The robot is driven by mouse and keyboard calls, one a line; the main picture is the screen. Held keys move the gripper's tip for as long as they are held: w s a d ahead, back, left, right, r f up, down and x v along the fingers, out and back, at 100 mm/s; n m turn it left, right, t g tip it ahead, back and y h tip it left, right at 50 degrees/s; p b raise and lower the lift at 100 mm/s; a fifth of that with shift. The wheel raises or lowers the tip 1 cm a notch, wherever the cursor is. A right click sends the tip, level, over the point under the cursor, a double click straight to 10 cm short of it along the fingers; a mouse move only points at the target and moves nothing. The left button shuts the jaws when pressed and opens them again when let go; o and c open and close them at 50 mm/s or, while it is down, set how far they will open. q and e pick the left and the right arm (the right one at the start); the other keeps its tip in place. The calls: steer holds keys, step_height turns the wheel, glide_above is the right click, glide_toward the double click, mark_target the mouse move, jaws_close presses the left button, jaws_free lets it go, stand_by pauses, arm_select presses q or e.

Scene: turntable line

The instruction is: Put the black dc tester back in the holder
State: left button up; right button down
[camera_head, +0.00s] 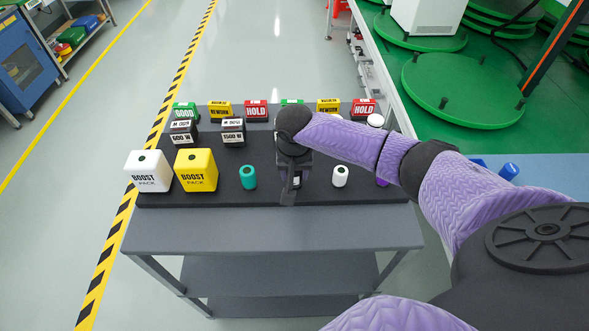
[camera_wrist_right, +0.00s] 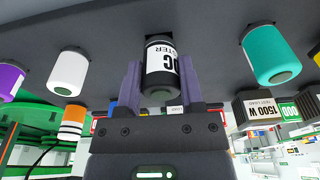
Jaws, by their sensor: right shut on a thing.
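The black DC tester (camera_wrist_right: 161,68) is a black cylinder with a white label. In the right wrist view it sits between the two fingers of my right gripper (camera_wrist_right: 162,78), which is shut on it. Its far end meets or nearly meets the dark holder board (camera_wrist_right: 225,22); I cannot tell whether it is seated. In the head view my right gripper (camera_head: 291,184) points down over the front-middle of the holder (camera_head: 213,188) and mostly hides the tester. My left gripper is not in view.
A teal cylinder (camera_head: 248,177) stands left of the gripper and a white cylinder (camera_head: 340,176) right of it. White (camera_head: 148,172) and yellow (camera_head: 196,170) boost packs stand at the left. Several labelled blocks line the back. A green turntable (camera_head: 463,88) lies right.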

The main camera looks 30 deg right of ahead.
steer(key=shift+f, duration=0.3)
steer(key=shift+c, duration=0.7)
jaws_free()
